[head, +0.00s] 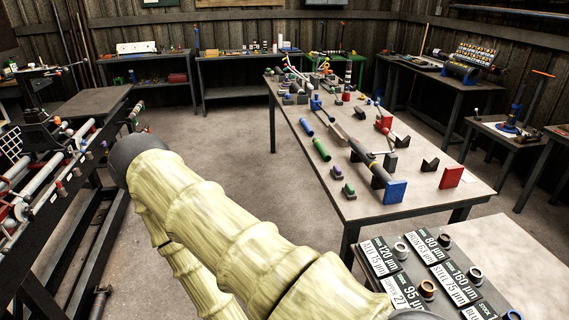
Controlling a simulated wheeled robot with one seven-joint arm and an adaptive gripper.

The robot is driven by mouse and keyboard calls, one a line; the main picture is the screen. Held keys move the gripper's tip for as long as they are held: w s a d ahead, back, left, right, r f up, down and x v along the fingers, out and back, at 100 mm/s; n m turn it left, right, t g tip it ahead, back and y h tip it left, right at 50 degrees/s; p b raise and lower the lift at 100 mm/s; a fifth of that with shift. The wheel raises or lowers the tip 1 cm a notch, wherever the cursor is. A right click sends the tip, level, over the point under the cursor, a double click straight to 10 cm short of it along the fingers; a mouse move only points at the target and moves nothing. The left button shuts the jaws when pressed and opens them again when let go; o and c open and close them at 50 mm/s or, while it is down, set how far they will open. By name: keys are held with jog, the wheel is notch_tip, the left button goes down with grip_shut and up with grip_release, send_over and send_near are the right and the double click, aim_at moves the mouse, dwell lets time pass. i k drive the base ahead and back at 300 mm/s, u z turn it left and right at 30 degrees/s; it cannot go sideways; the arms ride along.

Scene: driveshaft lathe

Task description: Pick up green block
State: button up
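A small green block (349,188) sits near the front left edge of the long grey-topped table (421,202), by a small dark block. It is small in the head view, and I cannot tell whether it rests on the dark block or beside it. A green cylinder (321,149) lies farther back on the same table. My arm, in a pale yellow cover, fills the lower left and middle of the view. My gripper is not in view.
A blue plate (395,191), a red plate (450,177) and a long shaft stand near the green block. Labelled sample plates (437,274) lie at the lower right. A rack of rods (60,180) stands left. Bare floor (230,130) lies between rack and table.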

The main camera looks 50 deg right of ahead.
aim_at(350, 192)
jog(key=u, duration=0.25)
jog(key=i, duration=1.5)
jog(key=z, duration=2.5)
